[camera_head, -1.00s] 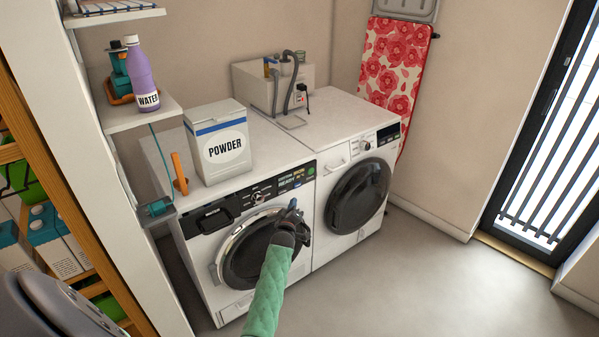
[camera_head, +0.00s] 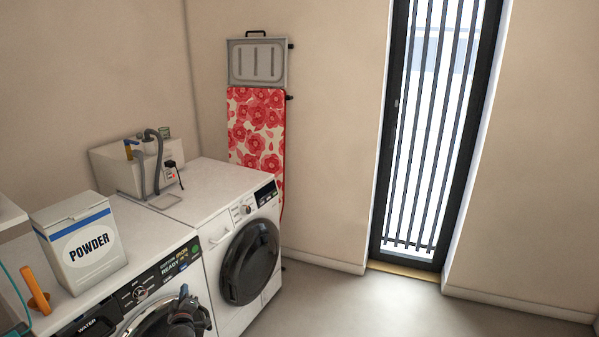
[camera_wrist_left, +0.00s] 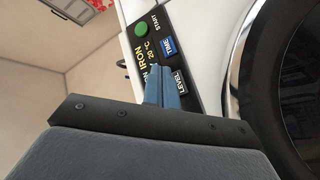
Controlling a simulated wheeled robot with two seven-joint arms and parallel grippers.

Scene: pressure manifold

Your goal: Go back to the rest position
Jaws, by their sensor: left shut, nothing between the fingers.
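My left gripper (camera_head: 183,292) shows at the bottom of the head view, in front of the left washing machine (camera_head: 142,312), just below its control panel. Its blue fingers are together and empty. In the left wrist view the shut fingers (camera_wrist_left: 164,70) lie close over a dark panel (camera_wrist_left: 178,60) with a green START button, a TIME button and a LEVEL button. I cannot tell whether they touch it. The rest of the left arm is cut off by the lower edge. My right gripper is in neither current view.
A POWDER box (camera_head: 82,245) and an orange handle (camera_head: 37,288) are on the left machine. A second machine (camera_head: 250,262) adjoins it at right. A floral ironing board (camera_head: 256,130) hangs behind. Clear floor (camera_head: 370,305) lies towards the barred door (camera_head: 435,130).

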